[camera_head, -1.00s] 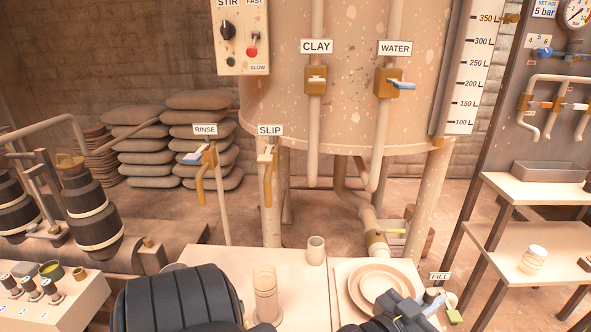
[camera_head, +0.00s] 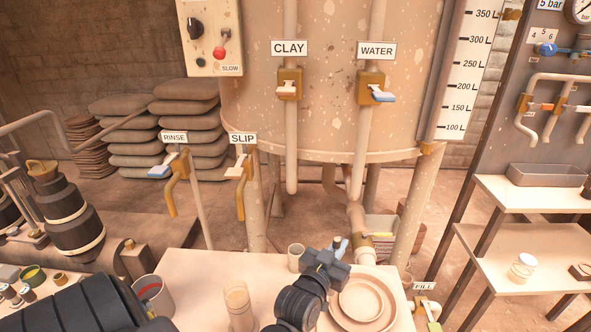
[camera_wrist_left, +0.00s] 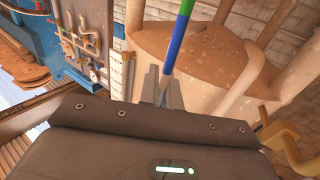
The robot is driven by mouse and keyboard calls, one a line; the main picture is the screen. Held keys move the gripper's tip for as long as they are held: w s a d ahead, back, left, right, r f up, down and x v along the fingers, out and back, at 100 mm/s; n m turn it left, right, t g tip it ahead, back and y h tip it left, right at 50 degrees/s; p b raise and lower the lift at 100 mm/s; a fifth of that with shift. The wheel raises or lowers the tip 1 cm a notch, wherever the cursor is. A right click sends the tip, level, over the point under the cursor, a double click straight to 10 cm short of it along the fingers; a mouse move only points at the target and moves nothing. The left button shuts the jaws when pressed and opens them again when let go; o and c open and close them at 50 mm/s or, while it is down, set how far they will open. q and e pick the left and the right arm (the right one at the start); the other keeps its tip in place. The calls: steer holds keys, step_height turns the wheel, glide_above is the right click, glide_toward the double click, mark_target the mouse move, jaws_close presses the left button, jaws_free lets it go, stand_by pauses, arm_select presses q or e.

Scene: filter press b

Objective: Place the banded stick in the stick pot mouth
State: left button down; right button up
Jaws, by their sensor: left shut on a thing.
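The banded stick (camera_wrist_left: 180,35), with blue and green bands, is held between the fingers of my left gripper (camera_wrist_left: 168,92) in the left wrist view. In the head view my left gripper (camera_head: 335,252) is above the table's back part, and only a short pale-blue bit at it may be the stick. A small beige cup (camera_head: 296,257) stands just left of the gripper, apparently apart from it. No label marks the stick pot, so I cannot tell whether this cup is it. My right gripper is out of view.
Stacked plates (camera_head: 352,318) lie on the table (camera_head: 190,268) close to my left forearm. Slip (camera_head: 240,172), rinse (camera_head: 172,170) and fill (camera_head: 428,308) valves stand around the table.

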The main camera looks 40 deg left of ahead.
arm_select(q)
steer(key=w+a+r+n+g+y+p, duration=0.1)
steer(key=w+a+r+n+y+p, duration=0.2)
steer(key=a+p, duration=0.4)
steer(key=w+a+r+n+g+y+p, duration=0.2)
steer(key=w+a+y+p, duration=0.3)
steer(key=a, duration=0.8)
steer(key=r+p, duration=0.1)
steer(key=p, duration=0.2)
steer(key=shift+a+r+n, duration=0.15)
steer(key=shift+a+n, duration=0.05)
steer(key=shift+n, duration=0.2)
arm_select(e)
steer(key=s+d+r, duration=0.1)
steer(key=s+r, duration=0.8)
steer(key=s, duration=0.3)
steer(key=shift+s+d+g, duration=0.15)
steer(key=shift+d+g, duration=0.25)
